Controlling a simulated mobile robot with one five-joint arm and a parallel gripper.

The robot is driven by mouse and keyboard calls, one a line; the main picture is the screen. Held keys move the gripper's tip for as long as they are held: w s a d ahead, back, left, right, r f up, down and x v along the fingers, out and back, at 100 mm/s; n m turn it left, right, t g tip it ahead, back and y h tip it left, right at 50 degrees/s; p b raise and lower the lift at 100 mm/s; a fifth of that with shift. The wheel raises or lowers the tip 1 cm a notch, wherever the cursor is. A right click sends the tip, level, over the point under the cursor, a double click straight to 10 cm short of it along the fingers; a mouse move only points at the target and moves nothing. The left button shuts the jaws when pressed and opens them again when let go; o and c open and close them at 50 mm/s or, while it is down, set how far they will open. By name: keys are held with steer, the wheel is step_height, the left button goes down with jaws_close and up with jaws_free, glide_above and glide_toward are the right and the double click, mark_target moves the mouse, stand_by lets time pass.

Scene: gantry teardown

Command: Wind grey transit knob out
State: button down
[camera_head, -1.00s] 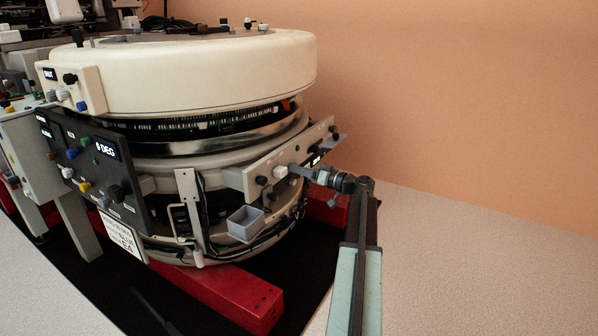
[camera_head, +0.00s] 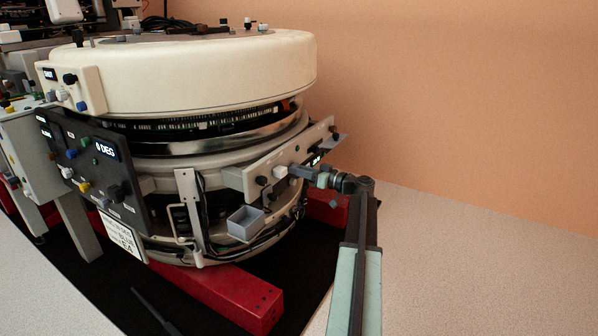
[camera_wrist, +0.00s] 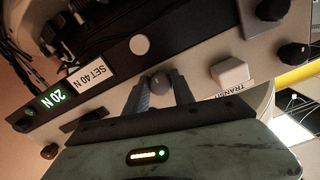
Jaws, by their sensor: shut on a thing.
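The grey transit knob (camera_wrist: 160,83) is a small round knob on the pale panel, seen in the wrist view with a TRANSIT label (camera_wrist: 234,92) to its right. My gripper (camera_wrist: 160,92) is shut on the knob, with one finger on each side of it. In the head view my gripper (camera_head: 293,171) reaches in from the right to the angled pale panel (camera_head: 262,171). The knob itself is hidden there by the fingers.
A white square knob (camera_wrist: 230,72) sits close to the right of my fingers, with black knobs (camera_wrist: 292,53) beyond. A grey open bin (camera_head: 245,224) hangs below the panel.

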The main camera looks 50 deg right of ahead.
steer(key=c, duration=1.1)
jaws_free()
steer(key=shift+o, duration=0.2)
steer(key=shift+s, duration=0.15)
steer(key=v, duration=0.7)
steer(key=shift+s, duration=0.3)
